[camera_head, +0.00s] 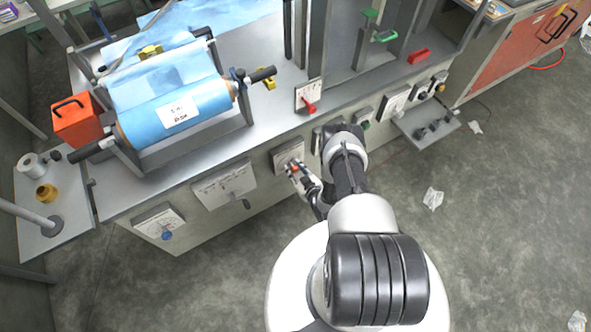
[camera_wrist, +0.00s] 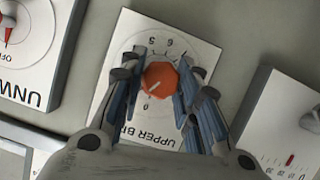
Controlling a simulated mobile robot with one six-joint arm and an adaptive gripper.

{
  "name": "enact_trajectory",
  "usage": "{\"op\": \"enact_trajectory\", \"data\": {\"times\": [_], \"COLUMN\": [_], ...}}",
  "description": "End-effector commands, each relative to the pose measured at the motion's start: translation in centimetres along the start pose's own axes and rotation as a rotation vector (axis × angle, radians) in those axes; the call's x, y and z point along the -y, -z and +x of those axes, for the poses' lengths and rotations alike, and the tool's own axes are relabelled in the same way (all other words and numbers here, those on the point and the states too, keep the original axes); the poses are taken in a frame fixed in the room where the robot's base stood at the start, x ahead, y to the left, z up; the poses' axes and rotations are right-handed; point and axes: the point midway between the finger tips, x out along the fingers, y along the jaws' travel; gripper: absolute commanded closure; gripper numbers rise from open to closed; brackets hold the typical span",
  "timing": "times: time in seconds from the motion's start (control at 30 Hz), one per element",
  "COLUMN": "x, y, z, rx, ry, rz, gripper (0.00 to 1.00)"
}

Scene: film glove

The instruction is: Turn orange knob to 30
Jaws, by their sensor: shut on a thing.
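The orange knob (camera_wrist: 160,79) sits on a white dial plate (camera_wrist: 112,84) with digits and text that reads in part "UPPER B", upside down in the wrist view. A light pointer line on the knob slants toward the lower left there. My gripper (camera_wrist: 159,84) is shut on the knob, with a finger on each side of it. In the head view the knob (camera_head: 294,168) shows small on the front panel of the machine, with my gripper (camera_head: 297,171) at it. The fingers hide part of the dial scale.
A panel with a red pointer (camera_wrist: 9,32) stands to the left in the wrist view, and another white panel (camera_wrist: 285,125) to the right. A blue film roll (camera_head: 175,105) lies on the machine at the left. The floor in front is mostly clear, with crumpled paper (camera_head: 433,198).

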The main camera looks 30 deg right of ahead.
Motion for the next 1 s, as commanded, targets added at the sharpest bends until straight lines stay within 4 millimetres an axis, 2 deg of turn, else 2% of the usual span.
{"op": "enact_trajectory", "data": {"times": [0.27, 0.3, 0.6, 0.87, 1.0], "x": [0.03, 0.03, 0.01, 0.00, -0.06], "y": [-0.06, -0.06, -0.03, -0.01, -0.06], "z": [-0.01, -0.01, 0.00, -0.01, -0.71], "rx": [0.001, 0.001, 0.000, 0.000, 0.001], "ry": [0.001, 0.001, 0.000, 0.000, -0.001], "rz": [0.000, 0.000, 0.001, 0.001, 0.001], "gripper": [0.94, 0.69, 0.49, 0.49, 0.49]}}
